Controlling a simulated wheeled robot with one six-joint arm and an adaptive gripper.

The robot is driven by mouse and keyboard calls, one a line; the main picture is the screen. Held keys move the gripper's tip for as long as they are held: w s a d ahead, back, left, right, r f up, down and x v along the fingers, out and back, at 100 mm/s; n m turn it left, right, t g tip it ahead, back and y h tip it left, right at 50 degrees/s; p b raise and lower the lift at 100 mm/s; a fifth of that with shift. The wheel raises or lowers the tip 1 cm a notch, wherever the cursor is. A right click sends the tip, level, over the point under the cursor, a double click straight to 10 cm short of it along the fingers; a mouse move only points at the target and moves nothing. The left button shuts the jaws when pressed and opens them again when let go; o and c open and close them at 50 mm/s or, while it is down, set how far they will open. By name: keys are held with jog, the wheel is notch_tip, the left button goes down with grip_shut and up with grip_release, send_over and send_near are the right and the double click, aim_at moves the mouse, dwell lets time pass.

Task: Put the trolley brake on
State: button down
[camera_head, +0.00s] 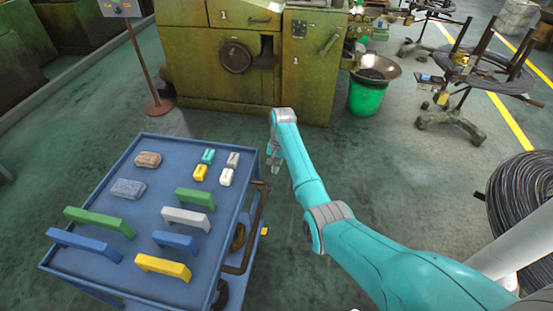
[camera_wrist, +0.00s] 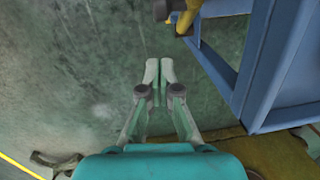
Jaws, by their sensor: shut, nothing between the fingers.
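The blue trolley (camera_head: 136,225) stands at the left in the head view, with a dark push handle (camera_head: 248,232) on its right side. In the wrist view a yellow part (camera_wrist: 187,18) shows at the top edge, next to the trolley's blue frame (camera_wrist: 258,65). Whether it is up or down I cannot tell. My gripper (camera_wrist: 160,70) is shut and empty, over bare floor, left of the frame and apart from the yellow part.
Coloured handles and blocks lie on the trolley top. A green machine (camera_head: 250,60) stands behind, with a green bucket (camera_head: 366,97) to its right. Wire coils (camera_head: 525,195) are at the right. The floor right of the trolley is clear.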

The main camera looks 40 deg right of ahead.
aim_at(270, 189)
jog(key=shift+s+a+f, duration=0.4)
jog(key=shift+a+f, duration=0.3)
jog(key=shift+f, duration=0.15)
jog(key=shift+s+a+f, duration=0.35)
jog(key=shift+a+f, duration=0.35)
jog(key=shift+f, duration=0.15)
jog(key=s+a, duration=0.1)
jog(key=s+a+f, duration=0.1)
jog(key=shift+a+f, duration=0.15)
jog(key=shift+a, duration=0.15)
